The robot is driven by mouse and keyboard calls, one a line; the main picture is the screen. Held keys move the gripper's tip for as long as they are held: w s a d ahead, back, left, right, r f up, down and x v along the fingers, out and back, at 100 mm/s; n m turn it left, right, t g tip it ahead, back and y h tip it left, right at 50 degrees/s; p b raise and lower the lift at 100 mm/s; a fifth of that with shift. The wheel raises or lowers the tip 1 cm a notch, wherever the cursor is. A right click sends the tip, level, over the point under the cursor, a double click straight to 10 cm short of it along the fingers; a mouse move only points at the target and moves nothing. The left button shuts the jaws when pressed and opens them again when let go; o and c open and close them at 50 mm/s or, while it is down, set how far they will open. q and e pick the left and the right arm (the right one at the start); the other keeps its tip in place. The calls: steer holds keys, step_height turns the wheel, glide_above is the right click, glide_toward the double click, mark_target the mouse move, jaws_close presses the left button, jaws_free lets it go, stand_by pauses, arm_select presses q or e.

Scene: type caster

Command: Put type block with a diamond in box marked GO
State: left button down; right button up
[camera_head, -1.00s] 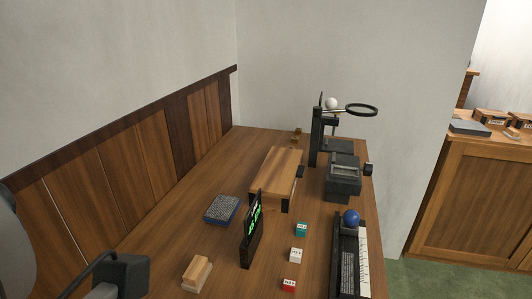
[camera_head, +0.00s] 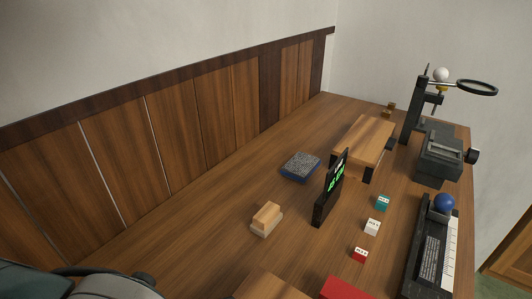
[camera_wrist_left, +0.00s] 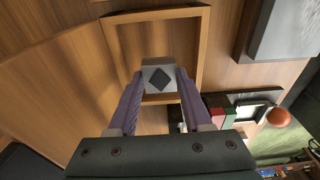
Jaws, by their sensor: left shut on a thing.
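In the left wrist view, my left gripper (camera_wrist_left: 160,85) has two purple fingers shut on a small pale grey type block (camera_wrist_left: 149,64). The block shows a dark diamond on the face toward the camera. It is held in front of a light wooden frame or shallow box (camera_wrist_left: 204,40), and I cannot tell the gap between them. In the head view the left gripper and this block are out of sight. No GO marking can be read in either view. My right gripper is not in view.
Teal (camera_head: 383,202), white (camera_head: 372,226) and red (camera_head: 359,254) labelled cubes stand on the table beside an upright black sign (camera_head: 328,197). A wooden block (camera_head: 267,216) and a blue-grey pad (camera_head: 300,166) lie to its left. Wooden (camera_head: 270,287) and red (camera_head: 342,289) shapes show at the bottom edge.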

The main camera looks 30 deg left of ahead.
arm_select(q)
steer(key=shift+f+b, duration=0.45)
steer(key=shift+f, duration=1.45)
steer(key=shift+f, duration=0.2)
steer(key=shift+c, duration=1.7)
jaws_free()
steer(key=shift+r, duration=0.1)
steer(key=shift+r, duration=0.3)
steer(key=r, duration=0.4)
steer(key=w+r+p, duration=0.1)
steer(key=r, duration=0.2)
steer(key=r+p, duration=0.1)
steer(key=r, duration=0.3)
steer(key=shift+w+d+r, duration=0.1)
steer(key=shift+w+r, duration=0.15)
steer(key=shift+r, duration=0.05)
